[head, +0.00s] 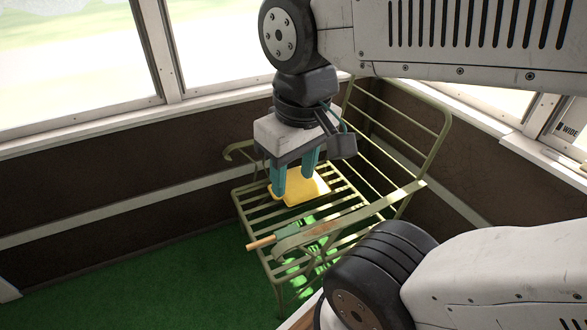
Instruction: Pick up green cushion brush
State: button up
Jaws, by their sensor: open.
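The green cushion brush lies across the slats of a green metal garden chair (241,206) in the head view. Its wooden handle (260,242) points to the lower left and sticks out past the seat edge. Its green head (288,232) is partly hidden by the chair's near armrest. My gripper (293,187) points down over the seat, with its two teal fingers apart. No object is seen held between them.
A yellow object (309,188) lies on the seat just behind my fingers. The chair's near armrest (350,218) and slatted backrest (412,130) stand close by. Dark walls and windows enclose the corner. Green floor (150,285) is clear at the left.

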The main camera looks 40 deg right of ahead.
aim_at(278, 236)
jog(key=k, duration=0.45)
jog(key=u, duration=0.75)
jog(key=i, duration=1.25)
jog(key=z, duration=0.85)
